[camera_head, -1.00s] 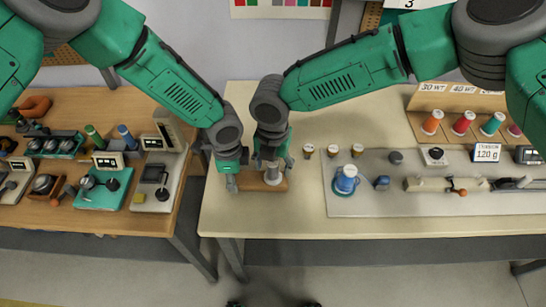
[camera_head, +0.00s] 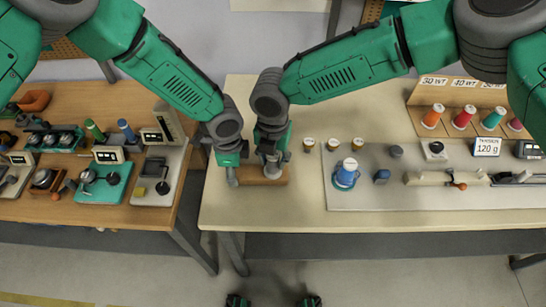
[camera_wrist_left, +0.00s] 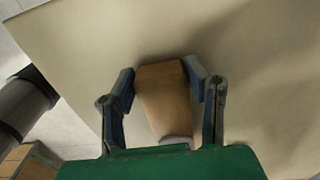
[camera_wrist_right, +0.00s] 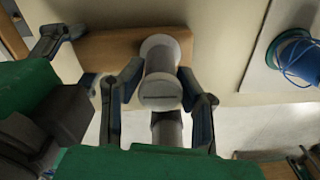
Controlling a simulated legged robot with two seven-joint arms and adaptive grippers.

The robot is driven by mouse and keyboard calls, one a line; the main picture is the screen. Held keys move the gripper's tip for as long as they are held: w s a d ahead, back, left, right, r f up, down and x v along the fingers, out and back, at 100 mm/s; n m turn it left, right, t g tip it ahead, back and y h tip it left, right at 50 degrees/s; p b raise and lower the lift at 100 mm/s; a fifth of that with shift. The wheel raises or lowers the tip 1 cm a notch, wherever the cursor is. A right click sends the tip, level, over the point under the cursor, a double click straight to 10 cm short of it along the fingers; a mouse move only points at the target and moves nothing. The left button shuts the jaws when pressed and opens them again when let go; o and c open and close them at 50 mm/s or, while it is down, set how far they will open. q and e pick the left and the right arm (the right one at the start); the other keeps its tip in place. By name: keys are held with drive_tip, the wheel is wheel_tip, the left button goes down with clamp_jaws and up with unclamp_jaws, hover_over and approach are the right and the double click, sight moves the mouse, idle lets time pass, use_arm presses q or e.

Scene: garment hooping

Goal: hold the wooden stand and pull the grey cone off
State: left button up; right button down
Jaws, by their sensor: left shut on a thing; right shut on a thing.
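The wooden stand (camera_head: 258,181) is a small flat brown block on the pale table near its left front edge. The grey cone (camera_head: 273,172) is a spool-like piece upright on it, with a wide rounded end facing up in the right wrist view (camera_wrist_right: 161,82). My left gripper (camera_head: 234,178) is shut on the left end of the stand; the left wrist view shows the wood (camera_wrist_left: 163,95) between its fingers. My right gripper (camera_head: 270,155) is above the stand, with its fingers shut on the cone from both sides. The cone's base is partly hidden in the head view.
A blue thread spool (camera_head: 346,174) stands on a grey mat (camera_head: 400,201) to the right. Several small capped jars (camera_head: 333,144) stand behind. A brown bench (camera_head: 120,209) with devices is at left, across a narrow gap. The table's front right of the stand is clear.

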use_arm(q)
drive_tip(key=shift+s+f, duration=0.15)
use_arm(e)
drive_tip(key=shift+r, duration=0.75)
idle(0.8)
drive_tip(key=shift+r, duration=1.8)
use_arm(q)
drive_tip(key=o, duration=1.5)
drive_tip(key=shift+a, duration=0.1)
use_arm(e)
drive_tip(key=shift+w, duration=0.1)
use_arm(q)
drive_tip(key=shift+w+r, duration=0.2)
drive_tip(key=shift+r, duration=0.4)
wheel_tip(320, 180, up, 11)
drive_tip(key=shift+f, duration=0.15)
